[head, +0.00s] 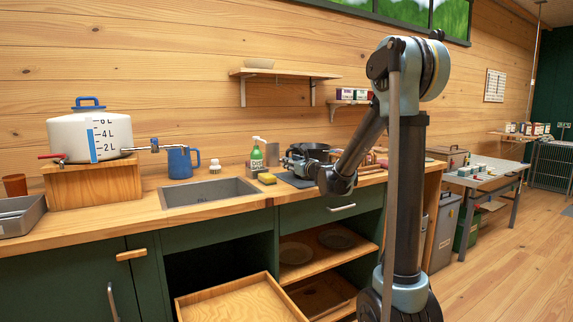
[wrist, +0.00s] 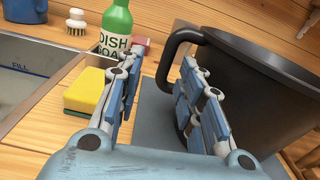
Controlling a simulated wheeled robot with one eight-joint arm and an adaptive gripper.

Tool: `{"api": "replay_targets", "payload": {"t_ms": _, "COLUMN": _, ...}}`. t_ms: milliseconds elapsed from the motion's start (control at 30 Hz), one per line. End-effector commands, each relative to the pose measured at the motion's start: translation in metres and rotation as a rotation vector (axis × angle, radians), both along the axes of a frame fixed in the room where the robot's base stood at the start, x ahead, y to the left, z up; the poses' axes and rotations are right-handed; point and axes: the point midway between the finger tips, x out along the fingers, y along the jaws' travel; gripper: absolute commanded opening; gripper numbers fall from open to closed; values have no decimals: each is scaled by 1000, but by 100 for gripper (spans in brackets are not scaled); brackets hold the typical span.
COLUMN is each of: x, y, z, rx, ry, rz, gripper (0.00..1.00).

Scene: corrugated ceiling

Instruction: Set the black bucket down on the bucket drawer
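The black bucket (head: 318,151) stands on the grey mat on the counter, right of the sink. In the wrist view the black bucket (wrist: 265,80) fills the right side, with its loop handle (wrist: 166,62) facing my gripper. My gripper (wrist: 158,65) is open and empty, with the handle partly between and beyond its fingers. The right finger covers part of the handle; I cannot tell whether they touch. In the head view my gripper (head: 296,163) is at the bucket's left side. The bucket drawer (head: 240,302) is pulled out below the sink, its wooden bottom bare.
Close to my gripper's left are a yellow-green sponge (wrist: 88,92) and a green dish soap bottle (wrist: 116,28). The sink (head: 208,192) lies left, with a blue jug (head: 180,162) behind it. Open shelves (head: 335,262) with plates are right of the drawer.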

Motion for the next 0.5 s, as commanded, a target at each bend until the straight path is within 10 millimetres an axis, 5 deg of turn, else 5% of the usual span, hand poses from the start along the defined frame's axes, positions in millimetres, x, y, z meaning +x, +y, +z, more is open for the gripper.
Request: {"api": "replay_targets", "payload": {"t_ms": 500, "x": -50, "y": -34, "z": 0, "rx": 0, "ry": 0, "rz": -1, "gripper": 35}}
